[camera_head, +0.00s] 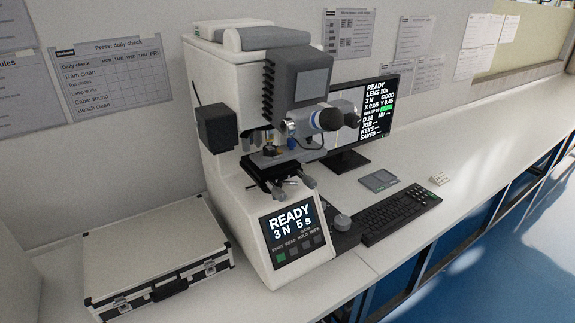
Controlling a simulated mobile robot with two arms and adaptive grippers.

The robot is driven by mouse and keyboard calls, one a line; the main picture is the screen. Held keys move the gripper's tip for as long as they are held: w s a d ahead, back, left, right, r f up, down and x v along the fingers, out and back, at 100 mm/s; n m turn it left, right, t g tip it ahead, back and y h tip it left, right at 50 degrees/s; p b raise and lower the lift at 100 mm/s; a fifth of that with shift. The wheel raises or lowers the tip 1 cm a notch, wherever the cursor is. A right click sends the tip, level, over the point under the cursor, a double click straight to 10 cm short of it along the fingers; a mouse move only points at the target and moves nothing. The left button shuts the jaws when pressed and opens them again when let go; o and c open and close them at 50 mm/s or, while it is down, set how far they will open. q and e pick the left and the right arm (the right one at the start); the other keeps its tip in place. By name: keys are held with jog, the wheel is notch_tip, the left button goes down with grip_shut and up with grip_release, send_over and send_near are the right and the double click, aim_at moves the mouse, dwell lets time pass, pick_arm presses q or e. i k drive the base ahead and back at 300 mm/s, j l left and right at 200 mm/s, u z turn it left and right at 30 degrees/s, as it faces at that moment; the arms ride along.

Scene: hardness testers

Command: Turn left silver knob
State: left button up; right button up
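A white hardness tester (225,170) stands on the bench, left of centre. Below its small dark stage (275,158), two small grey-silver knobs stick out toward the front: a left one (278,193) and a right one (309,183). Another, larger silver knob (342,222) sits low on a dark part at the right of the tester's base. The knobs are small in this view, so their turn positions cannot be read. Neither of my grippers is in view.
A silver case (150,245) lies left of the tester. A monitor (365,115) reading READY, a keyboard (400,212) and a small grey device (379,180) are on the right. The tester's front panel (292,232) shows READY 3 N 5 s. Bench at far right is clear.

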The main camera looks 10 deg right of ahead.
aim_at(278, 193)
jog(key=i+l+z, duration=0.3)
jog(key=l+z, duration=0.15)
jog(key=i+l+z, duration=0.7)
jog(key=z, duration=0.2)
jog(key=i+l, duration=0.2)
jog(key=l+u, duration=0.1)
jog(key=u, duration=0.3)
jog(key=i+l+u, duration=0.1)
jog(key=u, duration=0.3)
jog(key=l+u, duration=0.1)
jog(key=u, duration=0.3)
